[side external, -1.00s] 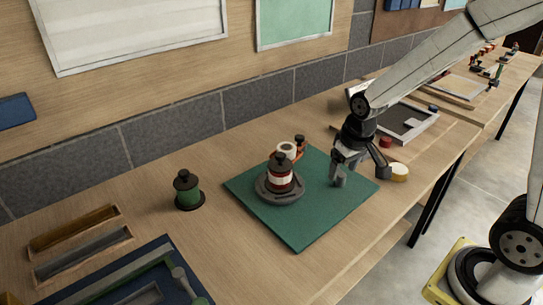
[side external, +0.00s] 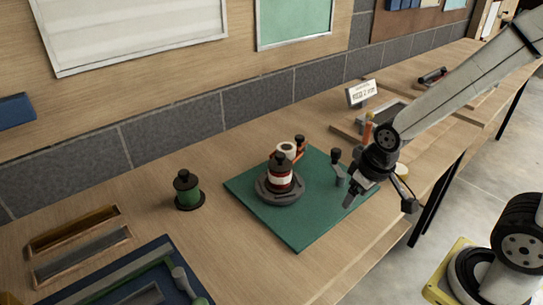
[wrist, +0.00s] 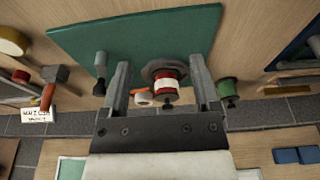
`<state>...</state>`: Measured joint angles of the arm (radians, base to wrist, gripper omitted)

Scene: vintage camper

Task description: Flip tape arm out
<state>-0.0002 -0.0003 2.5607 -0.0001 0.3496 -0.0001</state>
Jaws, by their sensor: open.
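A round grey base (side external: 279,193) sits on the green mat (side external: 298,236) and carries a red, white and black spool (side external: 280,174). Behind it is the tape arm, with a white tape roll (side external: 287,149), orange parts and a dark knob (side external: 299,140). In the wrist view the tape roll (wrist: 146,99) shows beside the spool (wrist: 169,82), partly beyond my fingers. My gripper (side external: 378,203) is open and empty, tilted above the mat's right corner, well apart from the tape arm. In the wrist view my fingers (wrist: 160,62) stand wide apart.
A short dark-topped post (side external: 337,166) stands at the mat's right side, close to my gripper. A green spool (side external: 187,190) stands left of the mat. A small sign (side external: 361,93) and an orange-handled tool (side external: 368,128) are behind my gripper.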

